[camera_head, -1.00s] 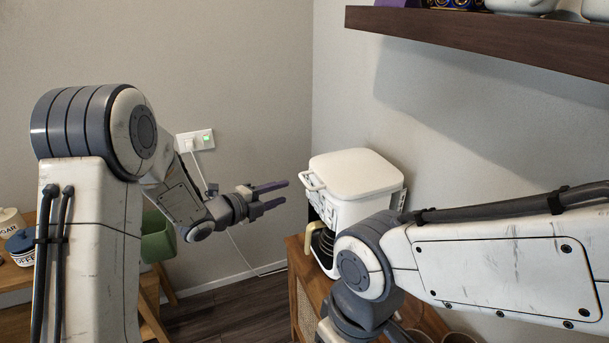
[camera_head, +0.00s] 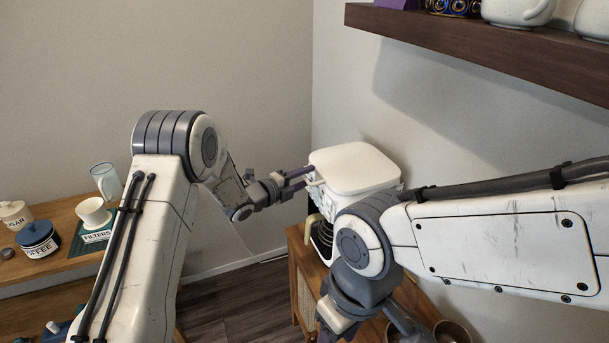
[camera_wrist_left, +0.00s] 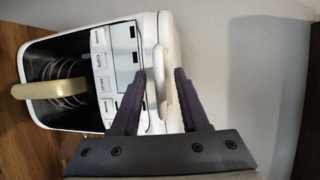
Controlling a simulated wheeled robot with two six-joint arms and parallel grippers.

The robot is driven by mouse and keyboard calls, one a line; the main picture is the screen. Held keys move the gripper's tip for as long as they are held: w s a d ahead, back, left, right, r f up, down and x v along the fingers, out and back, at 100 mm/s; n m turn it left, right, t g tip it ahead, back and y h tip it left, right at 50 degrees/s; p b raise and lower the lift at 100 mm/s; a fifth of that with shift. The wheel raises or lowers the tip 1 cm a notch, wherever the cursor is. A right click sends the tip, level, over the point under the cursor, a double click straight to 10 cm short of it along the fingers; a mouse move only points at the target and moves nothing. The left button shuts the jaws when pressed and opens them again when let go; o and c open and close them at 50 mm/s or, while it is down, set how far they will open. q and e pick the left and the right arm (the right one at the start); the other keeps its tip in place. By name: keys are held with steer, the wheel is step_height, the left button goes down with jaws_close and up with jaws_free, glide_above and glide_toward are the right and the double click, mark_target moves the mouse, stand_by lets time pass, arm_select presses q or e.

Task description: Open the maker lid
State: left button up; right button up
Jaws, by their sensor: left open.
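The white coffee maker (camera_head: 335,202) stands on the wooden cabinet, and its white lid (camera_head: 355,165) is shut. The lid handle (camera_wrist_left: 160,78) is a pale loop at the lid's front edge. My left gripper (camera_head: 300,180) is at the maker's front edge, by this handle. In the left wrist view my left gripper (camera_wrist_left: 158,95) is open, with its purple fingers on either side of the handle. I cannot tell whether they touch it. The maker's front panel (camera_wrist_left: 108,70) with labelled buttons also shows. My right arm hides the maker's lower right; its gripper's fingers are mostly out of sight.
A carafe with a cream handle (camera_wrist_left: 50,90) sits in the maker. A dark shelf (camera_head: 480,45) with dishes hangs above right. Brown bowls (camera_head: 452,331) are on the cabinet (camera_head: 303,290). A table at left holds sugar (camera_head: 15,214), coffee (camera_head: 37,240) and filters (camera_head: 94,213) containers.

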arm_select(q)
jaws_close()
stand_by(1.4)
